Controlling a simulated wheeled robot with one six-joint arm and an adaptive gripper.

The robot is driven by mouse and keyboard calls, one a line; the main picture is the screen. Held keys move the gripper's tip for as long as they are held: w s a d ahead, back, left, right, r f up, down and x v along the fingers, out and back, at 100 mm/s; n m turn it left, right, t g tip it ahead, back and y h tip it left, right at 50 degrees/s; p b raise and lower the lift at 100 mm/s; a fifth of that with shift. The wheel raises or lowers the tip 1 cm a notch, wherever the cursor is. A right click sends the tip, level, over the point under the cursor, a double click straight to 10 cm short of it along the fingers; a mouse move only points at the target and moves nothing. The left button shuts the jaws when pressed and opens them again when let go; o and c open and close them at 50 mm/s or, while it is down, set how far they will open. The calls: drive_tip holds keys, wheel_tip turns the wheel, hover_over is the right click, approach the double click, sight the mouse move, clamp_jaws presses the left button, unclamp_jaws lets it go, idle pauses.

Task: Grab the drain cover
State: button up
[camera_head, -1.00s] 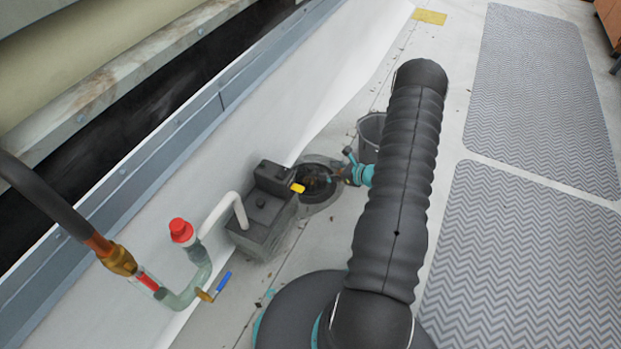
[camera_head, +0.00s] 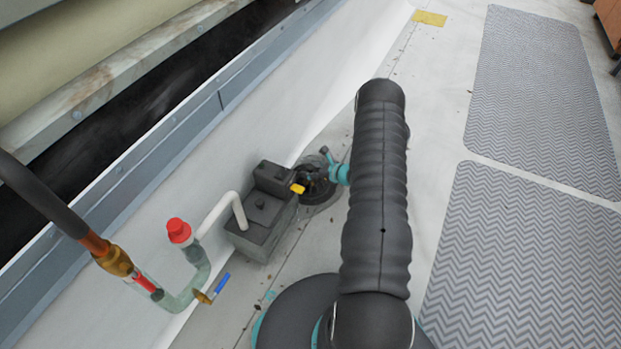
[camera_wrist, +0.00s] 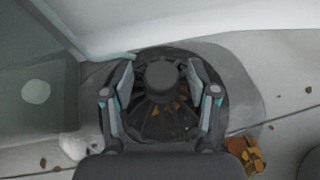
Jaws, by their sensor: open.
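The drain cover (camera_wrist: 160,118) is a dark round ribbed grate with a raised knob in its middle, seen in the wrist view. My gripper (camera_wrist: 161,82) is open, with one finger on each side of the knob. I cannot tell whether the fingers touch the cover. In the head view my gripper (camera_head: 317,175) is over the drain beside the grey box, and the cover (camera_head: 319,192) is mostly hidden by it. Brown bits, perhaps leaves, show among the ribs.
The dark grey box (camera_head: 262,215) with a white pipe (camera_head: 222,212) stands close left of the drain. The white parapet wall (camera_head: 262,125) rises behind them. A red-capped pipe fitting (camera_head: 179,231) is farther left. Grey walkway mats (camera_head: 525,260) lie on the right.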

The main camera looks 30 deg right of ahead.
drive_tip(key=shift+x, duration=1.45)
drive_tip(key=shift+w+d, duration=0.1)
drive_tip(key=shift+c, duration=0.2)
clamp_jaws()
drive_tip(key=shift+r, duration=0.15)
